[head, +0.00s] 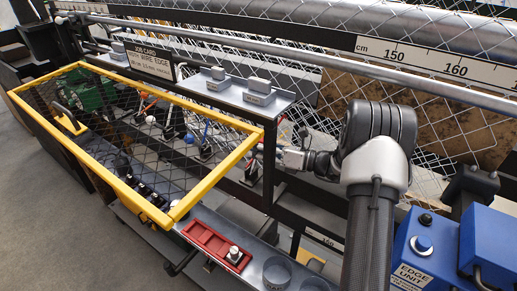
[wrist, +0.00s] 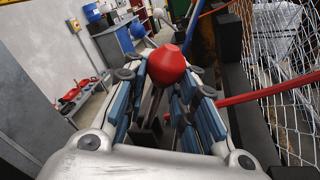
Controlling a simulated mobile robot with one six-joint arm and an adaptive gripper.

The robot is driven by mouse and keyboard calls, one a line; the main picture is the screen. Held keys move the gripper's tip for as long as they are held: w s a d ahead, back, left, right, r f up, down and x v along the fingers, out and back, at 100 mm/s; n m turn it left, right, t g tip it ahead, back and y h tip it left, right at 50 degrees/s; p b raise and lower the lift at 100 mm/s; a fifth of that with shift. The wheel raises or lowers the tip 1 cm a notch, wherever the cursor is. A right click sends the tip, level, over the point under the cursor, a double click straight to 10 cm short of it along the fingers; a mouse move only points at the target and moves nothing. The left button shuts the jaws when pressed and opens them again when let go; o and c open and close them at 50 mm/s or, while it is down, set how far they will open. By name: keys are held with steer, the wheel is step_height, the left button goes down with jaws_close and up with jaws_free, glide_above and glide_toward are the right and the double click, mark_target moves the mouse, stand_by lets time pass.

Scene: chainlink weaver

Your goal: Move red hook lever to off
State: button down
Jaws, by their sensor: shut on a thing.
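In the wrist view, a round red knob (wrist: 167,66) stands on a dark stem between the blue-padded fingers of my gripper (wrist: 165,85). I take it as the red hook lever. The fingers are shut on it, with the knob showing above the pads. The held knob cannot be made out there, nor can any off marking.
The yellow mesh guard (head: 200,103) stands over several other levers. A red tray (head: 213,245) is in front, and a blue edge unit (head: 424,248) is at right. A red bar (wrist: 262,93) and chainlink mesh (wrist: 285,60) lie close to the gripper's right side.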

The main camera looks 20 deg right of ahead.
steer(key=a+n, duration=0.1)
steer(key=s+n, duration=0.1)
steer(key=n, duration=0.1)
steer(key=shift+s+a+r+h, duration=0.15)
steer(key=shift+a+r+h, duration=0.25)
steer(key=shift+s+a+f+n+h+b, duration=0.1)
steer(key=shift+s+a+n+h+b, duration=0.1)
steer(key=shift+s+a+n+b, duration=0.35)
steer(key=shift+s+a+n+h+b, duration=0.1)
steer(key=shift+a+n+h+b, duration=0.2)
steer(key=shift+n, duration=0.55)
steer(key=shift+s+a+f+n+h+b, duration=0.1)
steer(key=shift+s+a+n+b, duration=0.2)
steer(key=shift+a+n, duration=0.3)
steer(key=shift+d, duration=0.1)
steer(key=c, duration=1.6)
jaws_free()
steer(key=shift+s+d+r, duration=0.15)
steer(key=o, duration=0.3)
steer(key=shift+r, duration=0.1)
steer(key=v, duration=1.1)
steer(key=shift+s+d+r, duration=0.2)
steer(key=shift+d+r, duration=0.05)
steer(key=shift+d, duration=0.05)
